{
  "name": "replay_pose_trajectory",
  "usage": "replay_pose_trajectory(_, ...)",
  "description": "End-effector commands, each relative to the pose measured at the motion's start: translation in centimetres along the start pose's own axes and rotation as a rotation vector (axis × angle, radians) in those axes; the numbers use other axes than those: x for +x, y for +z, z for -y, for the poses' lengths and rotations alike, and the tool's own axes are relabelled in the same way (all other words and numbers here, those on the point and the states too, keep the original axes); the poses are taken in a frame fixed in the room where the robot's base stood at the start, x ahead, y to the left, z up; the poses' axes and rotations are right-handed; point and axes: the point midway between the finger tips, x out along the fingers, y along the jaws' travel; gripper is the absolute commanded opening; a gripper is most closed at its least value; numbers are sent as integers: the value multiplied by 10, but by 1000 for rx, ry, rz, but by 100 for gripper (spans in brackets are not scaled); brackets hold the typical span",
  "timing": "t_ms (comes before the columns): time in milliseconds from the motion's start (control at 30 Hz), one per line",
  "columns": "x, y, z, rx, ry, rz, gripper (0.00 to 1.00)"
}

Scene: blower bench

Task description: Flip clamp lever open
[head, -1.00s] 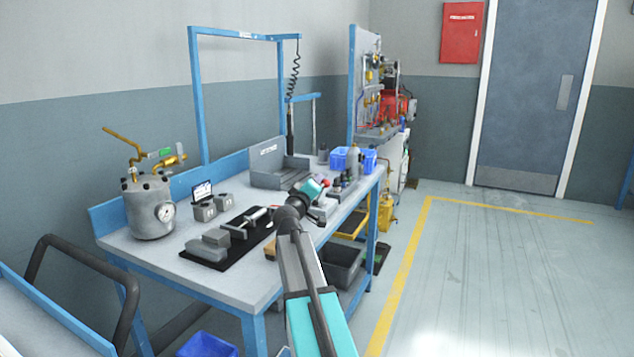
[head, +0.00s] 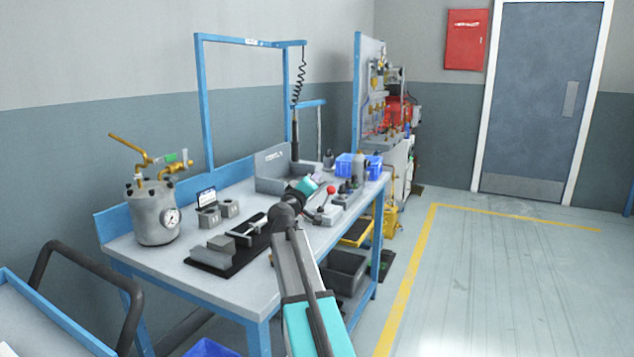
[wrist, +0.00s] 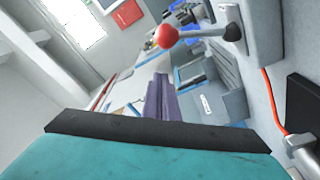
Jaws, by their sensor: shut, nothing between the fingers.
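The clamp lever (head: 323,202) is a stalk with a red ball knob (head: 331,189), on a light grey fixture near the bench's right part. The stalk slants upward to its knob in the head view. In the wrist view the red knob (wrist: 167,36) and its grey stalk (wrist: 205,33) are at the top, joined to a grey block at right. My gripper (wrist: 159,80) is shut and empty, its fingers below the knob in that picture and apart from it. In the head view my teal gripper body (head: 305,185) is left of the knob; its fingertips are unclear.
The bench (head: 180,255) holds a pressure pot (head: 155,215) at left, a black mat (head: 215,263) with grey blocks, a grey tray (head: 270,183) and blue bins (head: 345,165). In the wrist view an orange cable (wrist: 272,100) runs at right. Floor to the right is clear.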

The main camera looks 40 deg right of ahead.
Motion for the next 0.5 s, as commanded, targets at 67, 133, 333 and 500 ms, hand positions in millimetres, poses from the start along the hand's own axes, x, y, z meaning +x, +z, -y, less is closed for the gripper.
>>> replay_pose_trajectory(67, -7, 0, 0, 0, -1, -1, 0)
replay_pose_trajectory(133, -12, 0, 0, 0, -1, -1, 0)
replay_pose_trajectory(333, -31, 1, -1, 1, -1, 0, 0)
replay_pose_trajectory(500, -50, 1, -1, 1, -1, -1, 0)
